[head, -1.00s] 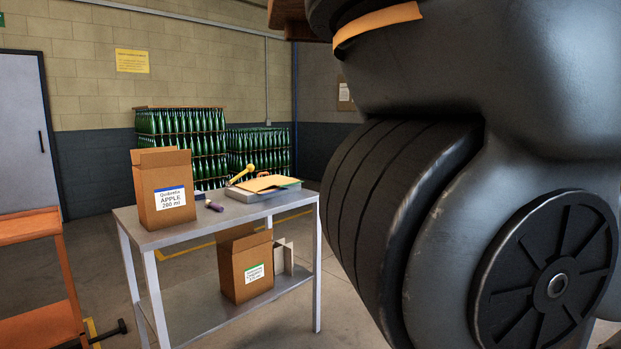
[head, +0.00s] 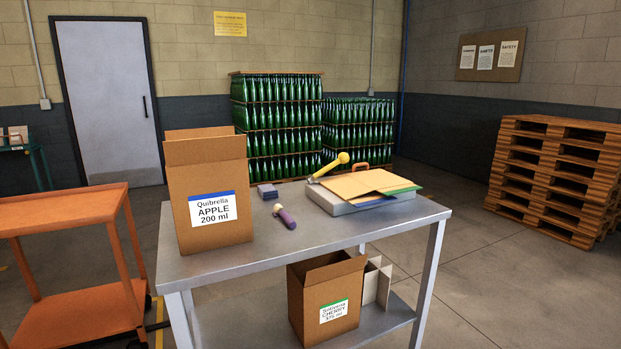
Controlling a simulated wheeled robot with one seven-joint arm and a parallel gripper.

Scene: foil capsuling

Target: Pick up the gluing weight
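No object here is plainly labelled as the gluing weight. A small dark blue block (head: 267,191) lies on the metal table (head: 330,240), just right of the open APPLE carton; I cannot tell whether it is the weight. A tool with a purple handle (head: 285,217) lies in front of it. A grey flat case (head: 362,203) at the table's right carries yellow and coloured sheets (head: 365,184). A yellow-ended tool (head: 333,165) rests at the case's left edge, and an orange handle (head: 362,167) shows behind. My gripper is not in view.
The open APPLE carton (head: 209,195) stands on the table's left. The lower shelf holds a CHERRY carton (head: 326,300) and a pale divider (head: 377,283). An orange cart (head: 68,210) stands left, stacked pallets (head: 556,180) right, green bottles (head: 277,128) behind. Floor right of the table is clear.

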